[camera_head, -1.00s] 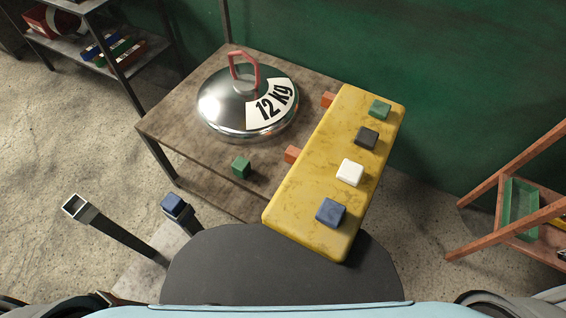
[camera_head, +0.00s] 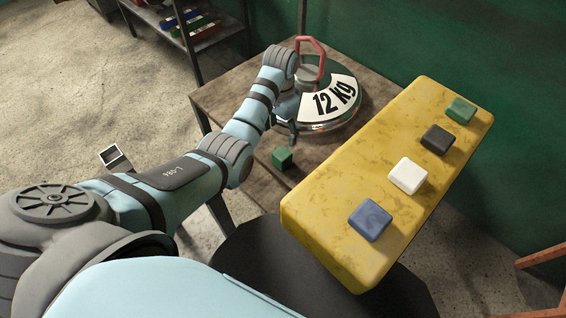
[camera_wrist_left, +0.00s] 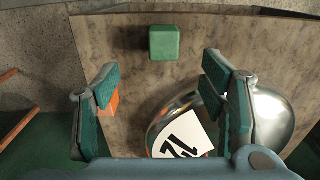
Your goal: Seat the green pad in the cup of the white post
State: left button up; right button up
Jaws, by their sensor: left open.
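A green pad (camera_head: 282,158), a small cube, lies on the brown table near its front edge. It also shows in the left wrist view (camera_wrist_left: 164,43), beyond my fingertips and apart from them. My left gripper (camera_head: 287,124) is over the table between this pad and the round weight. In the left wrist view my left gripper (camera_wrist_left: 160,82) is open with nothing between its fingers. A post with a square hollow cup (camera_head: 112,155) stands at the left, partly hidden by my left arm; the cup looks empty. My right gripper is out of view.
A chrome weight (camera_head: 325,104) marked "12 kg" with a red handle stands on the table (camera_head: 222,97). A yellow block (camera_head: 335,205) to the right carries blue, white, black and green cubes. Shelves (camera_head: 190,25) stand behind at the left.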

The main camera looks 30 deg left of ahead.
pick_arm(q)
jog(key=b, duration=0.2)
send_over(282, 153)
jog(key=f, duration=0.4)
jog(key=s+f, duration=0.1)
jog(key=f, duration=0.1)
jog(key=shift+f, duration=0.25)
jog(key=f+b, duration=0.2)
jog(key=w+f+b, duration=0.1)
jog(key=f, duration=0.1)
jog(key=shift+d+f+b, duration=0.1)
jog(key=shift+f+b, duration=0.1)
jog(key=shift+b, duration=0.15)
jog(key=shift+f, duration=0.3)
jog(key=shift+r, duration=0.1)
jog(key=c, duration=1.5)
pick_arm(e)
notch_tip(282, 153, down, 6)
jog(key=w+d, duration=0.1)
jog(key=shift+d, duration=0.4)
pick_arm(q)
jog(key=shift+r, duration=0.15)
